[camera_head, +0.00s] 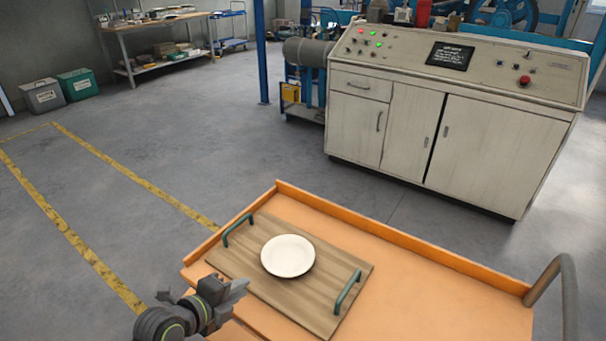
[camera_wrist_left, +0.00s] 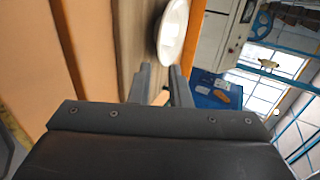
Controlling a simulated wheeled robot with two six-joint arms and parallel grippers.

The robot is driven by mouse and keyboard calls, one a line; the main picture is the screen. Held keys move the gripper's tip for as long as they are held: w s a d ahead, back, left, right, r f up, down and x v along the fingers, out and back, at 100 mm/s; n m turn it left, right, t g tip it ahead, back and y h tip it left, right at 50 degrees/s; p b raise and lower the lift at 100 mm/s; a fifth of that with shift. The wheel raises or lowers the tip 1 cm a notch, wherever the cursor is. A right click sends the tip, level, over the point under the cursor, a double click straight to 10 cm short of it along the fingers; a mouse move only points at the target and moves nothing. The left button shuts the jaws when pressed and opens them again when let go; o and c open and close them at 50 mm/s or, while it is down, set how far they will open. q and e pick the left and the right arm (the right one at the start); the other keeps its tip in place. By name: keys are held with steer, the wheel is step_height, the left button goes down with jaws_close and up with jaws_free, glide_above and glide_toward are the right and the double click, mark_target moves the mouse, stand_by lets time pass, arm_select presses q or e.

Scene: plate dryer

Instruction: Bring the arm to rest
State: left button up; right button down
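My left gripper (camera_head: 238,287) is at the lower left of the head view, in front of the near left side of the wooden tray. In the left wrist view its two fingers (camera_wrist_left: 160,75) stand apart with a gap between them and nothing held. A white round plate (camera_head: 288,256) lies on the wooden tray (camera_head: 247,271), apart from the gripper. The plate also shows at the top of the left wrist view (camera_wrist_left: 173,32), beyond the fingertips. My right gripper is in neither view.
The tray has two green handles (camera_head: 347,291) and rests on an orange cart top (camera_head: 430,300) with a raised rim. A grey cart rail (camera_head: 568,285) rises at the right. A control cabinet (camera_head: 450,130) stands behind. Floor left of the cart is clear.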

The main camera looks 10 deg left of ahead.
arm_select(q)
steer(key=s+a+f+n+g+y, duration=0.3)
steer(key=s+n+g, duration=0.1)
steer(key=s+n, duration=0.7)
steer(key=s+a+f+n+g+y, duration=0.2)
steer(key=s+f+n+g+y, duration=0.15)
steer(key=s+n, duration=0.75)
step_height(320, 180, down, 23)
steer(key=a+g, duration=0.2)
steer(key=s+d+f+g+h, duration=0.1)
steer(key=s+f, duration=1.4)
steer(key=f, duration=0.2)
steer(key=shift+s+d+n, duration=0.15)
steer(key=shift+d+n, duration=0.1)
steer(key=shift+n, duration=0.05)
